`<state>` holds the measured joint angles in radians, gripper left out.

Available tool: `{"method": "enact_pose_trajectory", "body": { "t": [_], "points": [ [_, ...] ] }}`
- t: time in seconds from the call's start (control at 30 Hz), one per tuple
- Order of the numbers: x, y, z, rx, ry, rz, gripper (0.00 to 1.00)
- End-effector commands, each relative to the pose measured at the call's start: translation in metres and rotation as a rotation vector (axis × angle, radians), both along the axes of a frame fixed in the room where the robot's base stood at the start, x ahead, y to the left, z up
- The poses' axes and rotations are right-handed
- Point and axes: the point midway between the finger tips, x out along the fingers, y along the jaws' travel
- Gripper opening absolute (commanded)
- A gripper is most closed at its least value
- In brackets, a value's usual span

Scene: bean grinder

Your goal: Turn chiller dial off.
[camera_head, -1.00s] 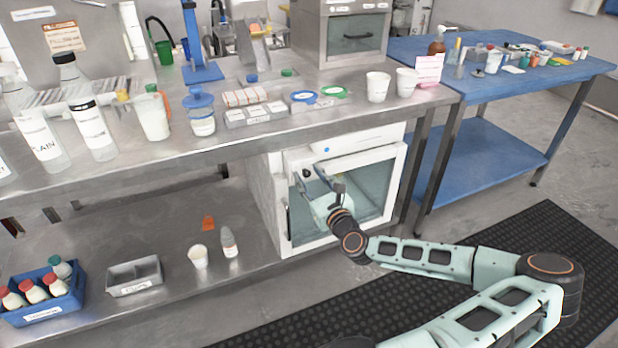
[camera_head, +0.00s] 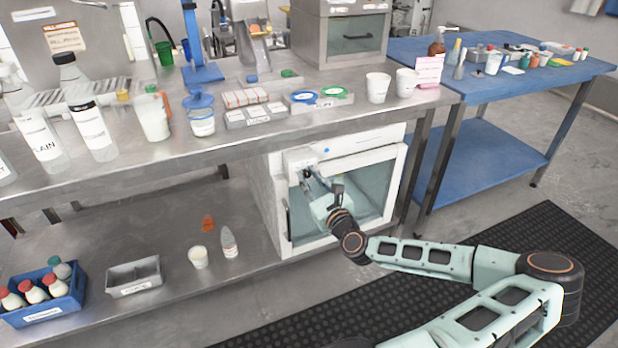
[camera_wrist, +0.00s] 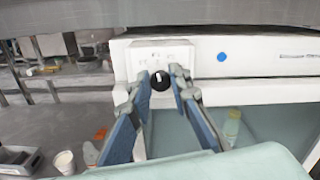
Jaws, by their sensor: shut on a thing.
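The white chiller (camera_head: 275,205) stands under the steel bench, with a glass door (camera_head: 368,190) that is shut. Its round black dial (camera_wrist: 160,80) with a short white mark sits on the white front panel (camera_wrist: 125,62), seen between my fingertips in the wrist view. The mark looks close to upright. My gripper (camera_head: 309,178) is at the upper left of the chiller front, shut on the dial with one finger on each side. In the head view the fingers mostly hide the dial.
A blue round spot (camera_wrist: 222,56) lies on the panel right of the dial. The bench edge (camera_wrist: 200,14) runs close above. A white cup (camera_head: 198,257) and a small bottle (camera_head: 229,242) stand on the lower shelf left of the chiller.

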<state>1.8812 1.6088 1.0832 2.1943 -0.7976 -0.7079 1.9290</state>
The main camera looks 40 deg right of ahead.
Motion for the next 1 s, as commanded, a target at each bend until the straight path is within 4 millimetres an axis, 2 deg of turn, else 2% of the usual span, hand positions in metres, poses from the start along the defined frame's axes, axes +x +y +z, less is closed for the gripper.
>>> {"method": "enact_pose_trajectory", "body": {
  "t": [0.27, 1.0],
  "points": [
    [0.0000, 0.0004, -0.0017, -0.179, 0.045, -0.001, 0.00],
    [0.0003, 0.0016, -0.0021, -0.863, 0.209, 0.001, 0.00]
  ]
}}
